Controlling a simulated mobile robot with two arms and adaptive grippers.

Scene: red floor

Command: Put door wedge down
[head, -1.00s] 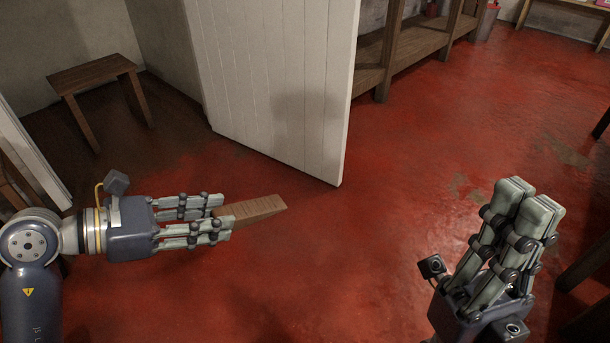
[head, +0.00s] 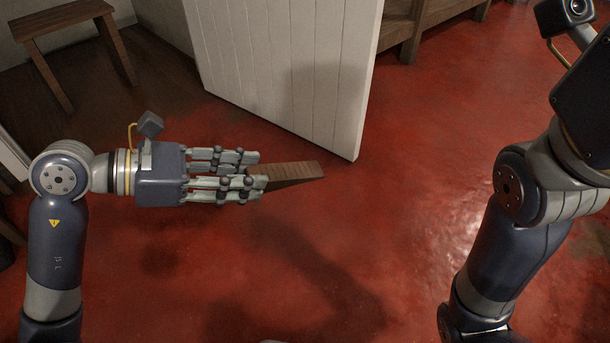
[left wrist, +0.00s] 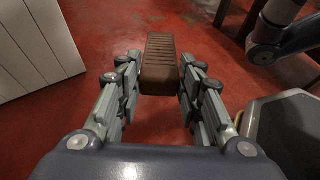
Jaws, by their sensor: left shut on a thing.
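The brown, ridged door wedge (head: 290,173) is held in my left gripper (head: 252,172), its thin end pointing right in the head view. In the left wrist view the wedge (left wrist: 161,62) sits between the two fingers of the left gripper (left wrist: 160,85), which are shut on its thick end. The wedge is in the air, above the red floor and short of the white door's bottom corner in the head view. My right arm rises along the right side of the head view, but its gripper fingers are out of the picture.
A white plank door (head: 285,75) stands open, its lower corner near the picture's middle. A small wooden table (head: 62,17) is at the upper left, and wooden shelving (head: 412,30) stands behind the door. The red floor (head: 400,220) between my arms is clear.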

